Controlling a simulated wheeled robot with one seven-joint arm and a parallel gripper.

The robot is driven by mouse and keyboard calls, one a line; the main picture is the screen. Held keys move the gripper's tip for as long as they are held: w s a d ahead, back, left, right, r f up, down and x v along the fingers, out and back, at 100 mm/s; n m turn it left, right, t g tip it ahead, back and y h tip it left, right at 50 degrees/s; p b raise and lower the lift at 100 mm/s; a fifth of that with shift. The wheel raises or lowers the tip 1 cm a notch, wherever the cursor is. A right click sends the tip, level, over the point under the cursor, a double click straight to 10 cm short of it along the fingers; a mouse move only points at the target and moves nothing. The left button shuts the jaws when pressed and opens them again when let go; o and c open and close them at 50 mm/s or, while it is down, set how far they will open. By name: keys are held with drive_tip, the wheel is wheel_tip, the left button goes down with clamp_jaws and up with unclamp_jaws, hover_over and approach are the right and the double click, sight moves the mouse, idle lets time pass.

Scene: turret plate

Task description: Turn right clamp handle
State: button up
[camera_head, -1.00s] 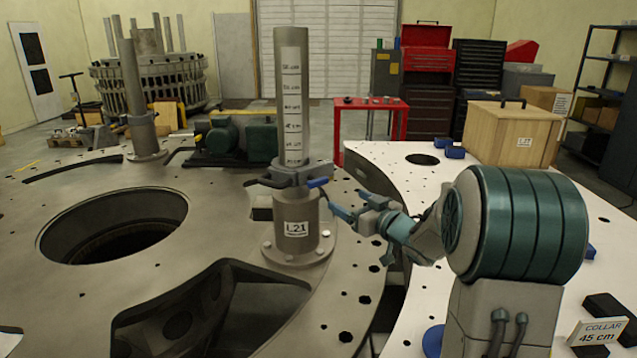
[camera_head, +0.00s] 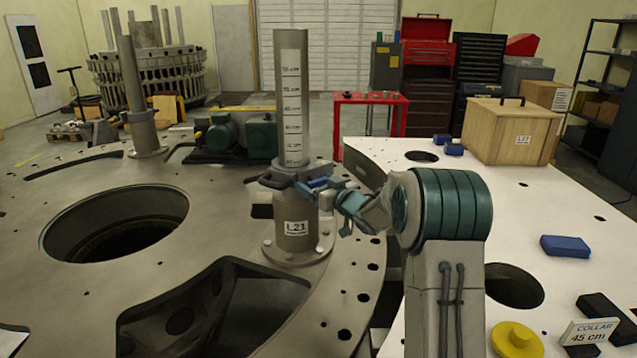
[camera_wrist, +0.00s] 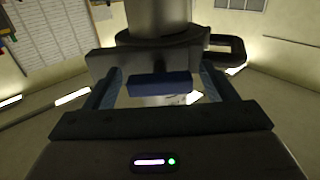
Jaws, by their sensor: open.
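The clamp (camera_head: 285,178) is a dark collar around the grey post (camera_head: 292,100) marked with a cm scale, above the flanged base labelled L21 (camera_head: 296,228). Its right handle (camera_head: 318,182) is blue and sticks out at the collar's right side. A dark handle (camera_head: 265,182) shows on the left side. My gripper (camera_head: 322,188) is at the blue handle. In the wrist view my gripper (camera_wrist: 161,74) is open, with the blue handle (camera_wrist: 160,86) lying crosswise between its two fingers. Gaps show at both ends of the handle, so it is not clasped.
The turret plate (camera_head: 215,215) has a large round hole (camera_head: 115,225) at left and a dark recess in front. A white table (camera_head: 400,170) on the right carries a wooden crate (camera_head: 512,132), blue blocks, a yellow disc (camera_head: 516,340) and a collar sign (camera_head: 590,332).

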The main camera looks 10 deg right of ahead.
drive_tip(key=c, duration=1)
